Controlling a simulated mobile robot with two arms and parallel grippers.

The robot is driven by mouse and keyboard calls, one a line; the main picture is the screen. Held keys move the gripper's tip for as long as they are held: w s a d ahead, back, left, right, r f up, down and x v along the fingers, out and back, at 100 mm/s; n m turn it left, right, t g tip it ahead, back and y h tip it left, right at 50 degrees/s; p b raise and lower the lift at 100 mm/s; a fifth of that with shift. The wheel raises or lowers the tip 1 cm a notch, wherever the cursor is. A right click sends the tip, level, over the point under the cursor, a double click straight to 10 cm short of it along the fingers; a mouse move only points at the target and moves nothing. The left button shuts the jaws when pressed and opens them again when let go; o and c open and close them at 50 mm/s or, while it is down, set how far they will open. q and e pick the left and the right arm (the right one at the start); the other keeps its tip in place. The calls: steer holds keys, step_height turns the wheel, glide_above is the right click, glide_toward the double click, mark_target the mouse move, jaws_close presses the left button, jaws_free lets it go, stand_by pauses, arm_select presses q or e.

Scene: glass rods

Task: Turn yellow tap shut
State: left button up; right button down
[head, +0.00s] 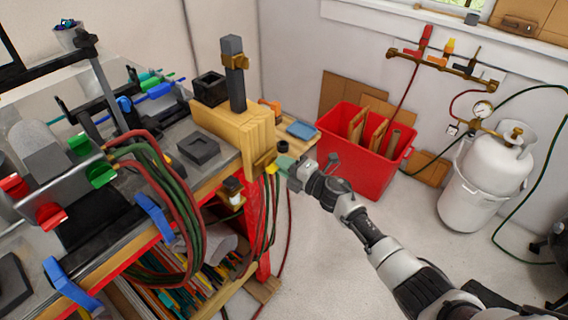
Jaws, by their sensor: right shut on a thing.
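A small yellow tap (271,169) shows at the front right corner of the workbench, beside a brass fitting and below the stack of wooden boards. My right gripper (284,164) reaches in from the lower right and is shut at the tap, with its fingertips at the yellow part. The fingers hide much of the tap, so the angle of its handle is hard to tell. My left gripper is not in view.
A red bin (370,165) with boards and a white gas cylinder (490,175) stand on the right. A wall manifold (440,66) carries several coloured handles. Floor between bench and cylinder is mostly clear.

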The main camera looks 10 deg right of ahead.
steer(key=shift+f, duration=0.1)
stand_by(0.4)
steer(key=c, duration=1.1)
jaws_free()
steer(key=shift+s+d, duration=0.1)
steer(key=shift+b+v, duration=0.5)
steer(key=shift+v, duration=4.8)
